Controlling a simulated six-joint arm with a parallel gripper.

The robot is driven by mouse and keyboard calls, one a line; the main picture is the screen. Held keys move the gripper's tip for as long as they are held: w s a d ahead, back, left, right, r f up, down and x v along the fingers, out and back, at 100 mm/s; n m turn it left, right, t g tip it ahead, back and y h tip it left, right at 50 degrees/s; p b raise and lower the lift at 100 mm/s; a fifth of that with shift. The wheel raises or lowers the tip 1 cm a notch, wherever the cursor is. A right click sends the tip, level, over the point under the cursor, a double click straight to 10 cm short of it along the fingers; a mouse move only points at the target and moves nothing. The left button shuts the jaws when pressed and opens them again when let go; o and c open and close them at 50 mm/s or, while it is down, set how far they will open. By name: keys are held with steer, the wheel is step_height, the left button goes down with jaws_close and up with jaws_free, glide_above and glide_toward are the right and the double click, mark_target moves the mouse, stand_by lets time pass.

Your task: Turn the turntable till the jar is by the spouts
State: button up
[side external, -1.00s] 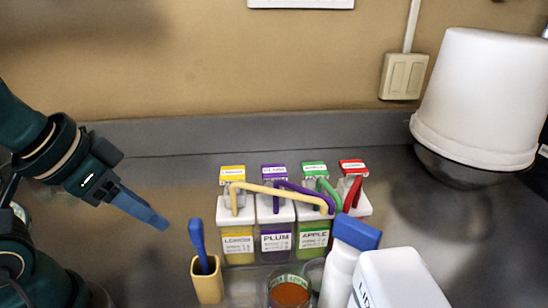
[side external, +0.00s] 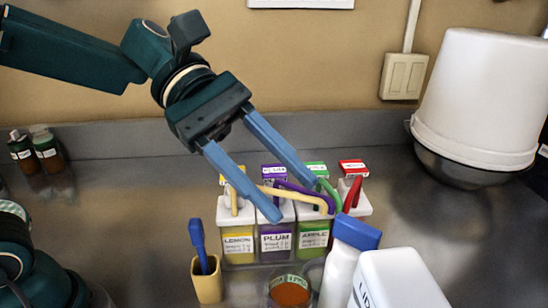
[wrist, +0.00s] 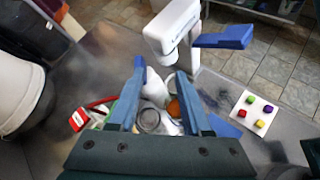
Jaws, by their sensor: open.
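A jar with orange contents (side external: 290,291) stands at the front, cut off by the lower picture edge. Behind it is a row of containers with white tops; the lemon (side external: 238,245), plum (side external: 276,243) and apple (side external: 313,240) labels show. Yellow, purple, green and red bent spouts or handles rise over them. My gripper (side external: 296,199) is open and empty, fingers pointing down in front of or above the row; whether they touch it I cannot tell. In the wrist view, orange (wrist: 174,109) shows between the fingers. I cannot make out the turntable's edge.
A yellow holder with a blue-handled tool (side external: 207,280) stands left of the jar. A white bottle with a blue top (side external: 340,275) and a white box-like body (side external: 400,282) crowd the right. A white bucket (side external: 480,100) sits back right. Two small bottles (side external: 46,150) stand back left.

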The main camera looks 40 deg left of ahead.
mark_target(339, 215)
steer(key=w+f+n, duration=0.1)
steer(key=w+d+f+n+h, duration=0.1)
steer(key=w, duration=0.1)
steer(key=w+d+f+n+h, duration=0.1)
steer(key=w, duration=0.1)
steer(key=shift+n+g, duration=0.3)
steer(key=shift+d+f, duration=0.1)
steer(key=shift+f, duration=0.25)
steer(key=shift+d+f, duration=0.2)
steer(key=shift+x, duration=2.3)
steer(key=shift+s, duration=0.1)
jaws_close()
